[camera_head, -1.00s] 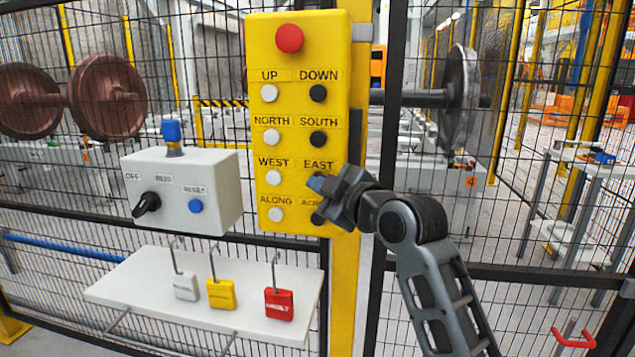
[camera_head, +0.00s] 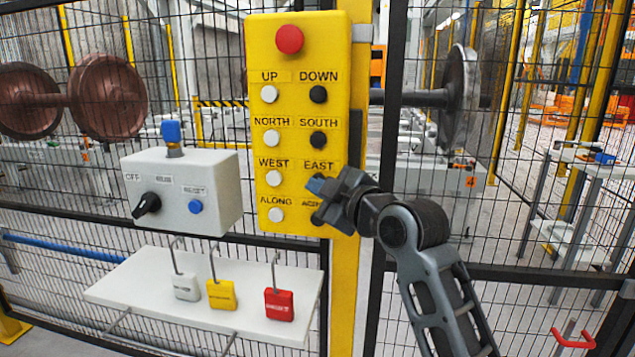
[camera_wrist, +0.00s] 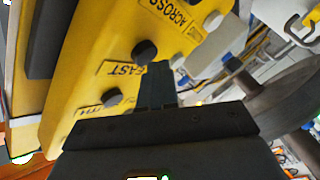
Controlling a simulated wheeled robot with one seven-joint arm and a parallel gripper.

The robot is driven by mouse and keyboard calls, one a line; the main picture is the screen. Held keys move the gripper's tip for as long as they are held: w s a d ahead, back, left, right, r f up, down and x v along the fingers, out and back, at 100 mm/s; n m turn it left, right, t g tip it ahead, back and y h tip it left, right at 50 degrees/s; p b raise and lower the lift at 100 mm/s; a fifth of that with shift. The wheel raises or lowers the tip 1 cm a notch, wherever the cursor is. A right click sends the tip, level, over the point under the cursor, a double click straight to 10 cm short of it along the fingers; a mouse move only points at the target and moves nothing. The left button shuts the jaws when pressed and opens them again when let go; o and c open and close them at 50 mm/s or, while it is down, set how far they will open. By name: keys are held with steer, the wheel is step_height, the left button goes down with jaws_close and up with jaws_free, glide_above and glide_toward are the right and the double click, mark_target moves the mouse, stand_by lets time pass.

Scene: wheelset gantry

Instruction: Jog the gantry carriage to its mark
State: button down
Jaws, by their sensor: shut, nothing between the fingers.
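The yellow pendant (camera_head: 294,150) faces me with a red button (camera_head: 289,39) on top and two columns of labelled buttons. My gripper (camera_head: 318,186) is shut and empty at the EAST button, whose face it mostly hides in the head view. In the wrist view the black EAST button (camera_wrist: 145,50) shows just beside the shut fingertips (camera_wrist: 157,70); I cannot tell whether they touch. The ACROSS button (camera_head: 317,218) is partly covered by my gripper. I cannot make out the gantry carriage or its mark.
A grey box (camera_head: 182,190) with an OFF selector and blue button is left of the pendant. Below is a white shelf (camera_head: 130,285) with white, yellow and red padlocks. Behind the mesh fence stand a rusty wheelset (camera_head: 107,95) and a grey wheel (camera_head: 460,100).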

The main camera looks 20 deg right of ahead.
steer(key=shift+s+a, duration=0.25)
steer(key=shift+s, duration=0.05)
steer(key=shift+s+a+p, duration=0.3)
steer(key=shift+s+a, duration=0.45)
steer(key=shift+s, duration=0.3)
steer(key=shift+s+a+p, duration=0.3)
steer(key=shift+s+a, duration=0.45)
steer(key=shift+s, duration=0.25)
